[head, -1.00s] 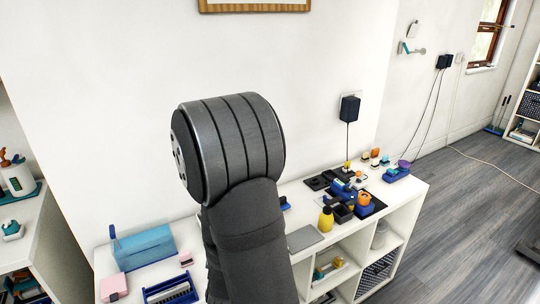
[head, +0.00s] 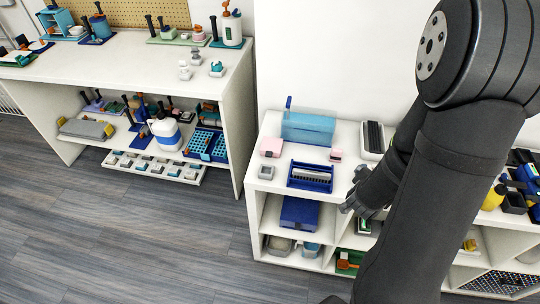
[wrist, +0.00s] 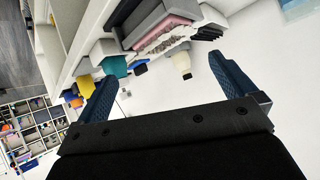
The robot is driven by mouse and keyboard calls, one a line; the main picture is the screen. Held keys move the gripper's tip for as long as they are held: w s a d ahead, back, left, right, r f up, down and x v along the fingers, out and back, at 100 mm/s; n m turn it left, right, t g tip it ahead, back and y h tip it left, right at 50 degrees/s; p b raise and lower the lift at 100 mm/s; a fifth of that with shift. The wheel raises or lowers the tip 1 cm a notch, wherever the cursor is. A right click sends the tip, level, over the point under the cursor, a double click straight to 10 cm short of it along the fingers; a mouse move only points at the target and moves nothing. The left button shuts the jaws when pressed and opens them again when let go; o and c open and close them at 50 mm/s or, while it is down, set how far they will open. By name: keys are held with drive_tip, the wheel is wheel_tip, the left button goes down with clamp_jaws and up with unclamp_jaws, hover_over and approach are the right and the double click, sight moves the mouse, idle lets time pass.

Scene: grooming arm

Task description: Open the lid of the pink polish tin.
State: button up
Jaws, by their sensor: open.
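Two pink things stand on the white shelf unit's top in the head view: a pink box (head: 271,147) at the left and a smaller pink piece (head: 336,155) right of the blue rack. Which one is the polish tin, and how its lid sits, I cannot tell. My gripper (head: 350,205) is at the unit's front, below and right of the pink things, partly hidden by my arm. In the wrist view my gripper (wrist: 168,88) is open, with nothing between its blue fingers. A pink strip (wrist: 165,33) shows beyond them, unidentified.
A blue rack (head: 310,176) and a teal box (head: 308,128) stand near the pink things. A small grey-white piece (head: 266,172) is at the unit's left front. A crowded white workbench (head: 130,55) stands left, across a floor gap.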

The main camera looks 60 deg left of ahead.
drive_tip(key=shift+a, duration=0.1)
drive_tip(key=c, duration=0.3)
drive_tip(key=shift+n+g+y, duration=0.4)
drive_tip(key=shift+g+y, duration=0.4)
drive_tip(key=shift+g, duration=0.1)
drive_tip(key=a, duration=0.7)
drive_tip(key=shift+s+a+f, duration=0.15)
drive_tip(key=shift+s+a, duration=0.05)
drive_tip(key=shift+a, duration=0.15)
drive_tip(key=c, duration=0.9)
wheel_tip(320, 180, up, 10)
drive_tip(key=r+n+g+h, duration=0.1)
drive_tip(key=n+g+h, duration=0.4)
drive_tip(key=n+g, duration=0.25)
hover_over(269, 154)
drive_tip(key=shift+c, duration=0.2)
drive_tip(key=shift+m+g, duration=0.35)
drive_tip(key=shift+g, duration=0.1)
wheel_tip(269, 154, down, 18)
drive_tip(key=shift+a+r, duration=0.1)
drive_tip(key=shift+c, duration=0.4)
clamp_jaws()
